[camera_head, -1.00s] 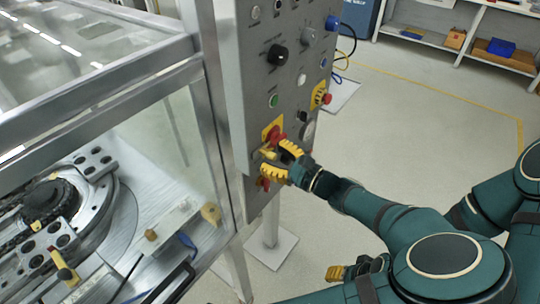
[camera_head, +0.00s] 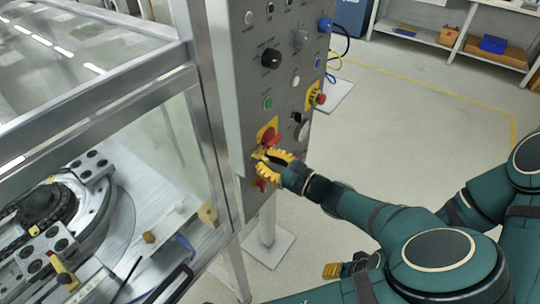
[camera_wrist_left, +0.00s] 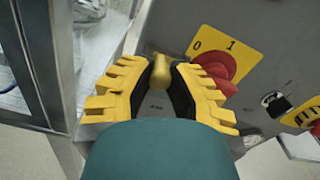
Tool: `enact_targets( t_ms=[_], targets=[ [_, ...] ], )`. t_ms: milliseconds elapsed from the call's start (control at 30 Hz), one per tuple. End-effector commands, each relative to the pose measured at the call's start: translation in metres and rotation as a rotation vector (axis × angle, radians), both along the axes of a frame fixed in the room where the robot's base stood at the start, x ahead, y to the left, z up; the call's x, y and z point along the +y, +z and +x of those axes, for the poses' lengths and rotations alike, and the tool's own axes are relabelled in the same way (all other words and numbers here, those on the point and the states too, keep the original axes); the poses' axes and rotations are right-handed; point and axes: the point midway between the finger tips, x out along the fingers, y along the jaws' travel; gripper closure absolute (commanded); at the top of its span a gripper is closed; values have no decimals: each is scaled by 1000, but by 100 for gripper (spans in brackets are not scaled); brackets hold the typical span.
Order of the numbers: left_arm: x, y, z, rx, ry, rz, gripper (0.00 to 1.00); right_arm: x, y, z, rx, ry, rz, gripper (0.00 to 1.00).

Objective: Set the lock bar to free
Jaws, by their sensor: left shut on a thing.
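A brass-coloured bar (camera_wrist_left: 160,68), which looks like the lock bar, stands out from the grey control panel (camera_wrist_left: 150,105). In the head view its end (camera_head: 259,154) shows just left of the yellow fingers. My left gripper (camera_head: 265,164) is shut on it, with one yellow finger on each side in the left wrist view. A red rotary switch (camera_wrist_left: 217,72) on a yellow plate marked 0 and 1 sits close to the right finger. My right gripper (camera_head: 333,270) is low in the head view, partly hidden by my arm; its jaws cannot be read.
The panel carries a black knob (camera_head: 271,58), a green button (camera_head: 267,103) and a red emergency button (camera_head: 319,98). A glazed machine enclosure (camera_head: 150,165) stands to the left. The floor (camera_head: 400,130) on the right is open.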

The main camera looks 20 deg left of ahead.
Motion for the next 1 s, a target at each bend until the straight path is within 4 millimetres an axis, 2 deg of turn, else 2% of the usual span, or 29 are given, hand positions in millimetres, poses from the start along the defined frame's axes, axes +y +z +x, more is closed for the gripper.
enact_targets(
  t_ms=[33,100,367,400,467,500,833,1000],
  targets=[
    [2,4,-4,4,2,2,100,0,8,-1,2,1,0,53],
    [3,3,-7,3,1,1,100,0,10,-2,4,1,0,53],
    [4,0,-9,1,5,3,100,0,8,-2,4,1,0,53],
    [4,0,-9,1,5,3,72,0,8,-2,4,1,0,53],
    [4,0,-9,1,5,3,51,0,8,-2,4,1,0,53],
    [4,0,-9,1,5,3,48,0,8,-2,4,1,0,53],
    [0,0,-9,0,0,0,48,0,8,-2,4,1,0,53],
    [-20,0,-16,1,-1,-2,48,0,8,-2,4,1,0,53]
  ],
)
